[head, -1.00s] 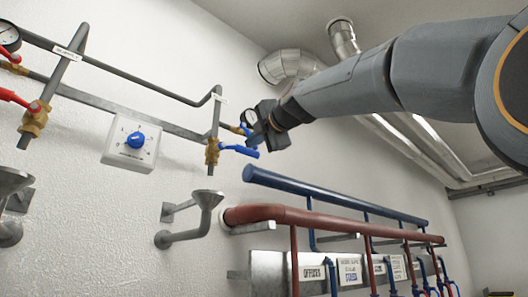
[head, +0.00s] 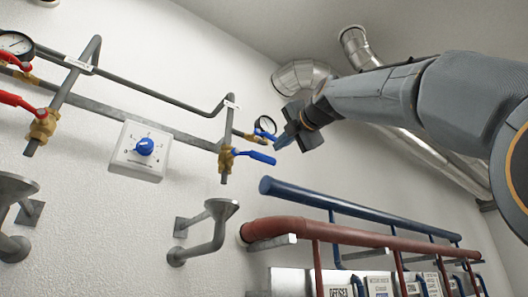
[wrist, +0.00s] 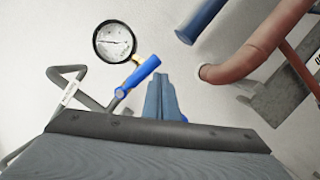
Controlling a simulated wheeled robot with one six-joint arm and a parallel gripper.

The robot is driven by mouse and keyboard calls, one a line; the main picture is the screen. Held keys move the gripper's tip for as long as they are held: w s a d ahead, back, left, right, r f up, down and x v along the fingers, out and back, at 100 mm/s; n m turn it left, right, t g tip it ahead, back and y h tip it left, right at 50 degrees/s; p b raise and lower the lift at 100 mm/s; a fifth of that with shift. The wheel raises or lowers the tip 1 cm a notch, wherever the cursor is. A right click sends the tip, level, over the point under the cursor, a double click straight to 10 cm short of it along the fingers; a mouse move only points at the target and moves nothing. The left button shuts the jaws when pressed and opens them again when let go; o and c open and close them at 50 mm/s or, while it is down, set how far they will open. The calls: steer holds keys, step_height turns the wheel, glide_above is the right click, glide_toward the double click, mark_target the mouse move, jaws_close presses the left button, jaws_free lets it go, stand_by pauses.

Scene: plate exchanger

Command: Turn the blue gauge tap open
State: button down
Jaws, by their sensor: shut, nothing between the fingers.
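The blue gauge tap (head: 265,135) is a small blue handle just below a round white gauge (head: 267,125), on a brass fitting at the pipe's right end. My gripper (head: 279,143) is shut and empty, just right of this tap in the head view; I cannot tell if they touch. In the wrist view the closed fingers (wrist: 160,92) point at the wall, right of a blue handle (wrist: 140,82) below the gauge (wrist: 114,42). I cannot tell which of the two blue handles this is.
A larger blue lever (head: 255,156) on a brass valve (head: 226,160) sits just below the gauge tap. A white box with a blue knob (head: 145,147) is at left. Blue (head: 330,202) and red (head: 340,238) pipes run below my arm. Red levers are at far left.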

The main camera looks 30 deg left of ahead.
steer(key=shift+w+d+r+p, duration=0.2)
steer(key=shift+w+r+p, duration=0.1)
steer(key=shift+r, duration=0.2)
stand_by(0.5)
steer(key=s+d+f+b, duration=0.4)
steer(key=d+f+b, duration=0.2)
steer(key=d+b, duration=0.3)
steer(key=shift+f+b, duration=0.2)
steer(key=shift+b, duration=0.7)
